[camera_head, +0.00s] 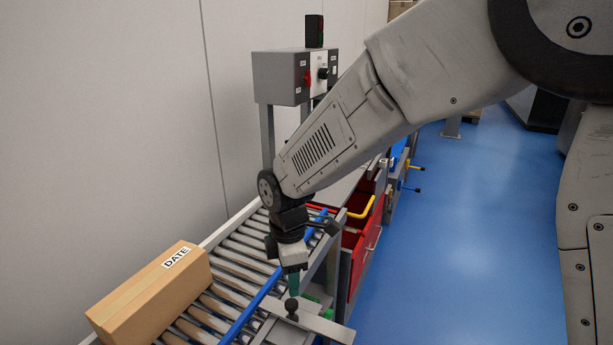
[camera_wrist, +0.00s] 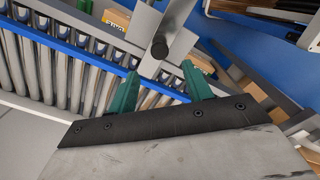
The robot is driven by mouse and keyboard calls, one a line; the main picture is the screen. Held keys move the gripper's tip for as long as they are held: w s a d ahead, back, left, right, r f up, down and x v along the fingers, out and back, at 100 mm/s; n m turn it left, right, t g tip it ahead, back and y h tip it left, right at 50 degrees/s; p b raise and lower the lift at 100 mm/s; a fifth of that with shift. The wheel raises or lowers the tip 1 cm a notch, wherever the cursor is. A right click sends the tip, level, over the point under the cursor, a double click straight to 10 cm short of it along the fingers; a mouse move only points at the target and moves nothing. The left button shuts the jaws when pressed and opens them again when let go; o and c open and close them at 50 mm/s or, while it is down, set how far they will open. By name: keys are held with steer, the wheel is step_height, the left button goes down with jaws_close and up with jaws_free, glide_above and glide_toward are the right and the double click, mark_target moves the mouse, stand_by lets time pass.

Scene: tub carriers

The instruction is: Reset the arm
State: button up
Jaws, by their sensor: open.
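My arm reaches down from the upper right in the head view, its gripper (camera_head: 293,284) pointing down over the conveyor's near right edge. In the wrist view my gripper (camera_wrist: 160,76) shows two green fingers spread apart with nothing between them. A black round knob (camera_head: 291,306) on a flat grey plate (camera_head: 318,325) is just below the fingers in the head view. In the wrist view the knob (camera_wrist: 159,46) lies beyond the fingertips, roughly in line with the gap. I cannot tell whether a finger touches it.
A cardboard box (camera_head: 155,292) marked DATE lies on the roller conveyor (camera_head: 232,268) at left. A blue rail (camera_head: 254,306) runs along the rollers. A grey control box (camera_head: 283,78) stands behind. Blue floor (camera_head: 460,240) is open at right.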

steer(key=s+d+r+m, duration=0.5)
steer(key=s+d+m, duration=0.2)
steer(key=d, duration=0.3)
steer(key=s+d+r+m+t, duration=0.1)
steer(key=s+d+r+m, duration=0.4)
steer(key=d, duration=0.6)
steer(key=s+d+r+m, duration=0.5)
steer(key=s+d+m, duration=0.4)
steer(key=s+d, duration=0.1)
steer(key=shift+s+d+r, duration=0.15)
steer(key=shift+r, duration=0.15)
stand_by(1.0)
